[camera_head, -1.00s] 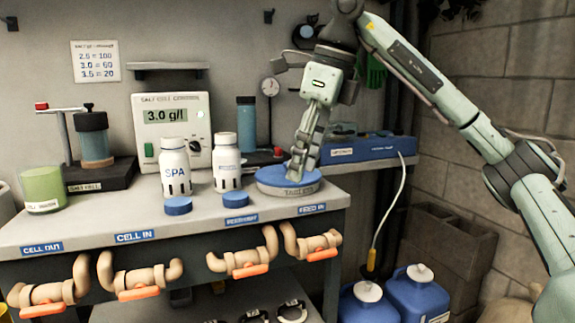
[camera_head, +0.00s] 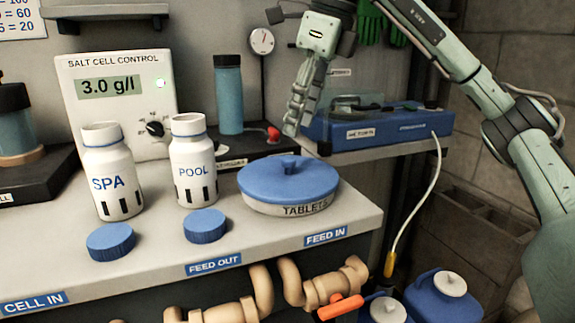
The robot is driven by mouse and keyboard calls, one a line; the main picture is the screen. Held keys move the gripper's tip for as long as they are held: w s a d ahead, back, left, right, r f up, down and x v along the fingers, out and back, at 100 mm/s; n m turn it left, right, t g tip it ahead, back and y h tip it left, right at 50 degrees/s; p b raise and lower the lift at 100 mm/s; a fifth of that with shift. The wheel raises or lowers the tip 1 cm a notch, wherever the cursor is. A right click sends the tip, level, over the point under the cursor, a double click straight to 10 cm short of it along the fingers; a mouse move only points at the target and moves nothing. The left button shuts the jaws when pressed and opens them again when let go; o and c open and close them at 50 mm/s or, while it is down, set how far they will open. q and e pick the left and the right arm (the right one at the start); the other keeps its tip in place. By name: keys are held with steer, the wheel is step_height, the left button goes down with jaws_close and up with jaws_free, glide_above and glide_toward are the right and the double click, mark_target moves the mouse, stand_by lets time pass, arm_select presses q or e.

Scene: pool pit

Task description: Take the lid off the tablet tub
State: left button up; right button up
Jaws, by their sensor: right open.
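The tablet tub (camera_head: 262,207) is a low, round, pale tub labelled "TABLETS" near the right end of the bench. Its blue lid (camera_head: 262,180) with a small raised knob (camera_head: 290,163) sits on top of it. My right gripper (camera_head: 291,128) points down above and behind the lid in the picture, its fingers apart from the knob. It holds nothing that I can see. The fingers are seen from the side, so the gap between them is hard to make out. My left gripper is not in view.
SPA (camera_head: 108,180) and POOL (camera_head: 194,165) bottles stand uncapped left of the tub, with blue caps (camera_head: 205,226) in front. A blue cylinder (camera_head: 229,100) stands behind. A blue case (camera_head: 375,128) lies right of the gripper. Pipes (camera_head: 325,285) run below the bench's front edge.

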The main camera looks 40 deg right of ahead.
mark_target(290, 158)
steer(key=x, duration=0.6)
steer(key=shift+s+a+f+b, duration=0.15)
steer(key=shift+s+f+b, duration=0.05)
steer(key=shift+b, duration=0.1)
steer(key=shift+w+a+f, duration=0.1)
steer(key=shift+w+f, duration=0.1)
steer(key=shift+f, duration=0.35)
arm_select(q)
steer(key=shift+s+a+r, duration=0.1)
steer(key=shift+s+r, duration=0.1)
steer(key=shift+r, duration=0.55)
arm_select(e)
steer(key=shift+c, duration=0.5)
jaws_close()
